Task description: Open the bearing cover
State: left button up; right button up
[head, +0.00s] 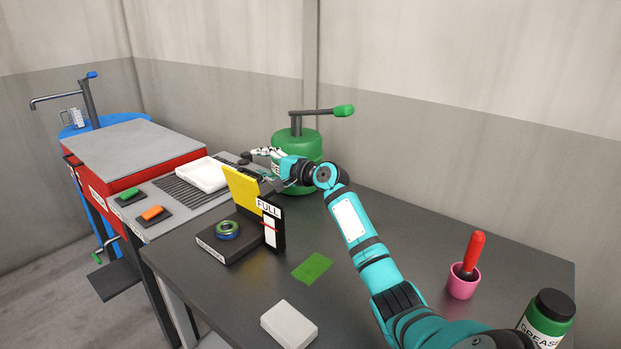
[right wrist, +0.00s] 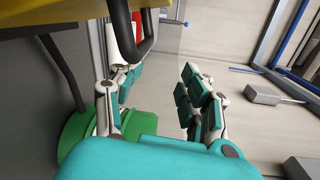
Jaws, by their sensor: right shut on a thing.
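The yellow bearing cover (head: 242,188) stands raised and tilted at the back of the black bearing box (head: 212,246). The ring-shaped bearing (head: 228,229) shows uncovered in the box. My right gripper (head: 258,155) is at the cover's top edge, reaching in from the right. The right wrist view shows the yellow cover (right wrist: 40,18) at the top left and its black handle (right wrist: 146,45) by the fingers of my gripper (right wrist: 155,85). My right gripper is shut on the cover's handle, though the exact contact is partly hidden. My left gripper is not in view.
A green canister (head: 308,150) with a lever stands close behind my right gripper. A gauge marked FULL (head: 270,225) is beside the box.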

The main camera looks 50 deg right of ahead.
jog(key=s+d+r+p, duration=0.1)
jog(key=s+p, duration=0.2)
jog(key=s, duration=1.5)
jog(key=shift+d, duration=0.2)
dwell(0.6)
jog(key=shift+s, duration=0.1)
jog(key=shift+p, duration=0.3)
dwell(0.3)
